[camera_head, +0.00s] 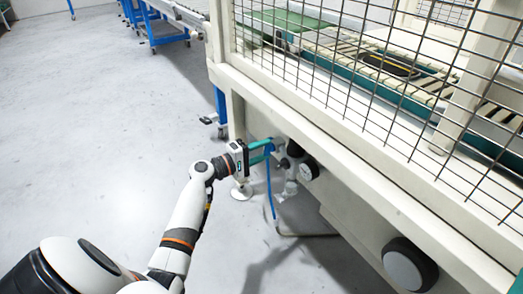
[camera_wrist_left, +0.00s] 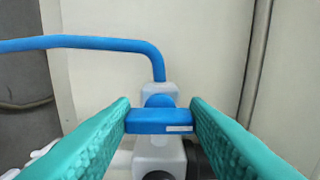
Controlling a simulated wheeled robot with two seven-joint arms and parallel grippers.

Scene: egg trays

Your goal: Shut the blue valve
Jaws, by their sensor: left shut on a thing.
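The blue valve handle (camera_wrist_left: 150,121) lies crosswise between the teal fingers of my left gripper (camera_wrist_left: 160,122) in the left wrist view. The fingers are shut on the handle, one at each end. It sits on a pale grey valve body (camera_wrist_left: 158,155). A blue hose (camera_wrist_left: 85,43) runs in from the left and bends down behind the handle. In the head view my left gripper (camera_head: 262,152) reaches the valve beneath the machine frame, where the handle is small and partly hidden by the fingers. My right gripper is not in view.
A cream machine frame (camera_head: 340,155) with a wire mesh guard stands just right of and above the valve. A round gauge (camera_head: 309,170) sits beside the valve. The blue hose (camera_head: 269,190) hangs toward the floor. Open grey floor (camera_head: 90,130) lies to the left.

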